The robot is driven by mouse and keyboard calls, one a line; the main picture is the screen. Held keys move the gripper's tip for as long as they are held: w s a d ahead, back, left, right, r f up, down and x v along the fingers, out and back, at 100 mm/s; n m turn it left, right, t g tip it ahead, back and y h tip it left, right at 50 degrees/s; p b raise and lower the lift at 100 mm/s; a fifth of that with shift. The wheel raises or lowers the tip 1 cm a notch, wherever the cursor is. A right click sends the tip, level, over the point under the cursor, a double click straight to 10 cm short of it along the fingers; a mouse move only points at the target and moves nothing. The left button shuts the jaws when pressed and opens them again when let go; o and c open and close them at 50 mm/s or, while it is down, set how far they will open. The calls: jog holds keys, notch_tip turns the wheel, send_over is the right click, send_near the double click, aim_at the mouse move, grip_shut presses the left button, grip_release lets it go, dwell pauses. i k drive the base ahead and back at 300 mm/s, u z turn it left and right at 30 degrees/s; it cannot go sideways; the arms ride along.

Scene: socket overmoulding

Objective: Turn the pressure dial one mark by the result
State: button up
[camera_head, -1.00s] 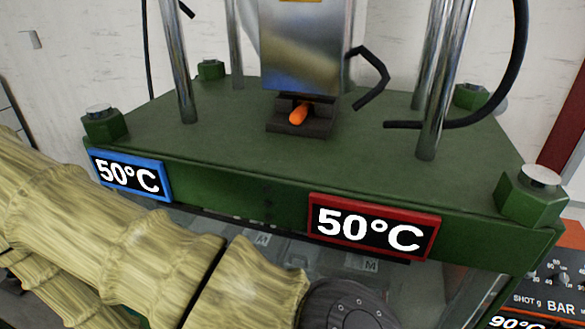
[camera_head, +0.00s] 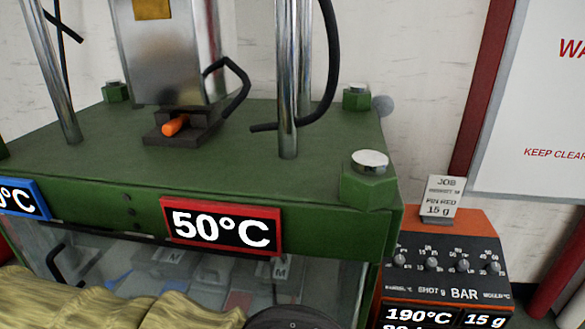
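The orange and black control box (camera_head: 478,222) stands at the right of the press. It carries a row of several small dials. The dial above the label BAR (camera_head: 463,265) is the pressure dial; its setting is too small to read. The box's displays read 190°C and 15 g (camera_head: 484,320); a lower row is cut off by the bottom edge. A job card (camera_head: 440,196) stands on the box and reads PIN RED, 15 g. My gripper is out of view; only my yellow-sleeved arm and a dark round joint show along the bottom edge, left of the box.
The green press (camera_head: 225,150) fills the left, with steel columns and a corner nut (camera_head: 368,178) near the box. A red display (camera_head: 222,228) on it reads 50°C. An orange piece (camera_head: 176,125) lies under the metal block. A warning sign (camera_head: 545,100) hangs behind.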

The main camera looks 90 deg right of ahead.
aim_at(463, 264)
jog(key=u, duration=0.7)
jog(key=i, duration=3.05)
jog(key=z, duration=5.4)
jog(key=i, duration=1.65)
jog(key=u, duration=0.05)
